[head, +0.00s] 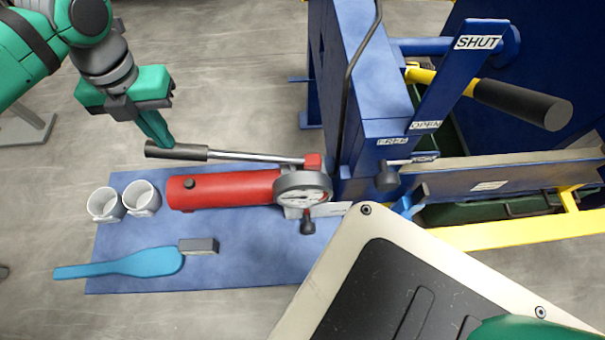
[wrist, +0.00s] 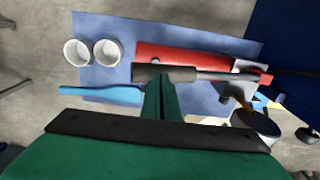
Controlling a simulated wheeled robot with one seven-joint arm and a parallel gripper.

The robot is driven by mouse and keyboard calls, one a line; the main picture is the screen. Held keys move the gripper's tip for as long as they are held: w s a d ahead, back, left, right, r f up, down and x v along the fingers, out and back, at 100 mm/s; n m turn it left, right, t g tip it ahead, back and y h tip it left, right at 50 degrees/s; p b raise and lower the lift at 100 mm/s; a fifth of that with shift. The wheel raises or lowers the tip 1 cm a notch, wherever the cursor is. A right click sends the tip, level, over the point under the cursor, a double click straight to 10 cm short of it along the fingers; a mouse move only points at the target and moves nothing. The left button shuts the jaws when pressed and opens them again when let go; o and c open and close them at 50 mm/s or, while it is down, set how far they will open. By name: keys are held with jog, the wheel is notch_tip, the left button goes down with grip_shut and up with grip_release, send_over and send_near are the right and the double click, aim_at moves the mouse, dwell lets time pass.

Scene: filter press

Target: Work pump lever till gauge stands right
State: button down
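The red hand pump (head: 225,189) lies on a blue mat, with a round gauge (head: 303,188) at its right end. The gauge marks are too small to read. The pump lever (head: 250,156) runs nearly level above the pump body, its black grip (head: 177,151) at the left. My gripper (head: 165,140) points down at this grip, its fingertips at or just over it; I cannot tell if they touch. In the wrist view the fingers (wrist: 160,85) stand close together, side by side along the black grip (wrist: 165,73), with nothing between them.
The blue press frame (head: 375,150) stands right of the pump, with a black-gripped SHUT/OPEN lever (head: 522,104). A small black knob (head: 308,227) hangs below the gauge.

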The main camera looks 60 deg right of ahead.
aim_at(172, 156)
jog(key=f, duration=0.5)
jog(key=w+f, duration=0.1)
jog(key=f, duration=0.1)
jog(key=shift+a+f, duration=0.15)
jog(key=shift+a, duration=0.2)
jog(key=r, duration=0.3)
jog(key=s+r, duration=0.1)
jog(key=r, duration=0.2)
jog(key=d+r, duration=0.1)
jog(key=r, duration=0.2)
jog(key=shift+s+r, duration=0.2)
jog(key=shift+r, duration=0.05)
jog(key=shift+f, duration=0.1)
jog(key=f, duration=0.6)
jog(key=w+a+f, duration=0.1)
jog(key=f, duration=0.2)
jog(key=shift+f, duration=0.15)
jog(key=r, duration=0.6)
jog(key=s+d+r, duration=0.1)
jog(key=r, duration=0.2)
jog(key=shift+r, duration=0.25)
